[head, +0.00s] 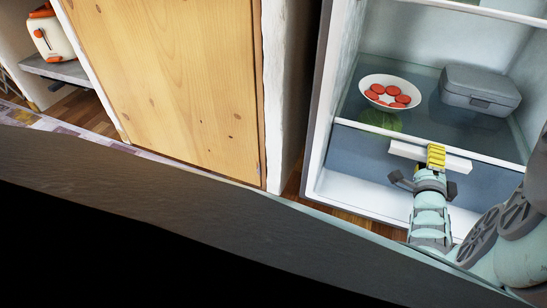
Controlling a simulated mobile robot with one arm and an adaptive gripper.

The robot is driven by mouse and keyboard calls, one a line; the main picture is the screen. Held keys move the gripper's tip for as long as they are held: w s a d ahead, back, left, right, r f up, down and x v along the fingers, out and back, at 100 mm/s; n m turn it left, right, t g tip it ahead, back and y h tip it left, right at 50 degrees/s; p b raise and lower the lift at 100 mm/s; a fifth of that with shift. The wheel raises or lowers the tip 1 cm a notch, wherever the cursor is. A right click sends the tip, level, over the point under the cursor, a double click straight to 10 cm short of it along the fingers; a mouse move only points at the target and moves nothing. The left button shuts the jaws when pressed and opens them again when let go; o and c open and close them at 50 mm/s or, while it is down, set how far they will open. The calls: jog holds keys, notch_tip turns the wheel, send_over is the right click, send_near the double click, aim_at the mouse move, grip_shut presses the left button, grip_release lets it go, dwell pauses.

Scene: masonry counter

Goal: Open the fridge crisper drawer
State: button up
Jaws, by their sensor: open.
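The fridge (312,150) stands open on the right of the head view, its inside lit and white. Its crisper drawer (355,160) has a dark bluish front with a white handle bar (459,163), and it looks shut. A green leafy thing (383,121) shows through the glass above it. My gripper (436,157) is at the middle of the handle, its yellow fingertips overlapping the white bar. The fingers are open; whether they touch the bar cannot be told. The gripper hides part of the handle and drawer front.
On the glass shelf (437,128) above the drawer are a white bowl (364,88) with several red round pieces and a grey lidded box (480,88). A wooden door panel (170,80) stands left of the fridge. A dark surface fills the lower left. An orange-and-white appliance (52,38) is far left.

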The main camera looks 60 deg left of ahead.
jog(key=shift+s, duration=0.1)
jog(key=shift+f, duration=0.1)
grip_shut()
jog(key=shift+s+f+p, duration=0.1)
jog(key=shift+f+p, duration=0.1)
jog(key=shift+p, duration=0.15)
